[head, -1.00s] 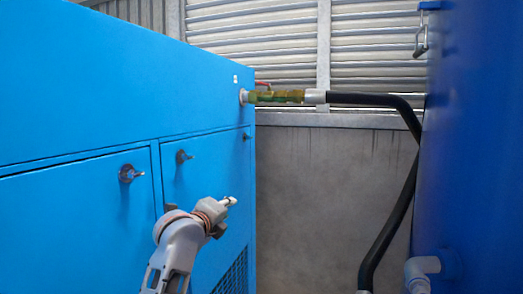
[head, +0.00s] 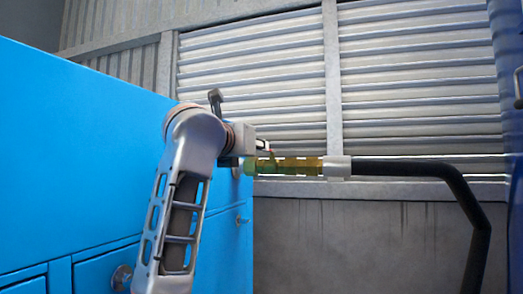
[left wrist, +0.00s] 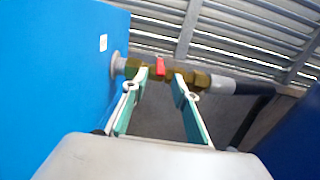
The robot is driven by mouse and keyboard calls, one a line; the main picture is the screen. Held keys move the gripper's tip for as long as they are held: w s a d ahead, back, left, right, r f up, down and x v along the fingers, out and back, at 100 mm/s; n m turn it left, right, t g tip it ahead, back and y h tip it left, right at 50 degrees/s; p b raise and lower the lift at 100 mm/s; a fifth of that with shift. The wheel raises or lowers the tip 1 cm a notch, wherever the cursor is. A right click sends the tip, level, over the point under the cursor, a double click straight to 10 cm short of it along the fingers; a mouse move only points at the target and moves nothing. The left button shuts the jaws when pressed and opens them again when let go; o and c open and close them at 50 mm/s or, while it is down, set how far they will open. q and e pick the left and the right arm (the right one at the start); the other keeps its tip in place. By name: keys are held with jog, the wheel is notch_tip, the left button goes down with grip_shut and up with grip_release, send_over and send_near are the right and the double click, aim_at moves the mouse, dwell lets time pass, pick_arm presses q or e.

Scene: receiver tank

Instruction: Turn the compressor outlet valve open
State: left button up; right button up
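The compressor outlet valve (left wrist: 194,75) is a brass fitting on a pipe leaving the side of the blue compressor cabinet (head: 90,160). Its red handle (left wrist: 160,67) shows in the left wrist view between my fingertips, nearer the left finger. In the head view the brass pipe (head: 300,166) runs right, and my gripper mostly hides the handle. My left gripper (left wrist: 162,80) is open, with its fingers apart just in front of the valve; I cannot tell whether they touch it. My right gripper is not in view.
A black hose (head: 420,168) runs from the pipe's grey end to the right and bends down. A blue tank (head: 508,120) stands at the right edge. A louvred wall (head: 255,80) is behind the valve. The space below the hose is clear.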

pick_arm(q)
jog(key=p+x, duration=0.2)
jog(key=x, duration=0.4)
jog(key=shift+w+d, duration=0.1)
jog(key=shift+w, duration=0.1)
jog(key=shift+w+d+p, duration=0.1)
jog(key=shift+w+p, duration=0.15)
jog(key=shift+p, duration=0.1)
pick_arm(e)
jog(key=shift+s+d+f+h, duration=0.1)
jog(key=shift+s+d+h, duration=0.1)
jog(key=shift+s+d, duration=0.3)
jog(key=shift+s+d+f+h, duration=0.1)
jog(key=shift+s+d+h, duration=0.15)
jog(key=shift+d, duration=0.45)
pick_arm(q)
jog(key=shift+w, duration=0.1)
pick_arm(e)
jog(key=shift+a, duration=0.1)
pick_arm(q)
jog(key=c, duration=0.7)
grip_shut()
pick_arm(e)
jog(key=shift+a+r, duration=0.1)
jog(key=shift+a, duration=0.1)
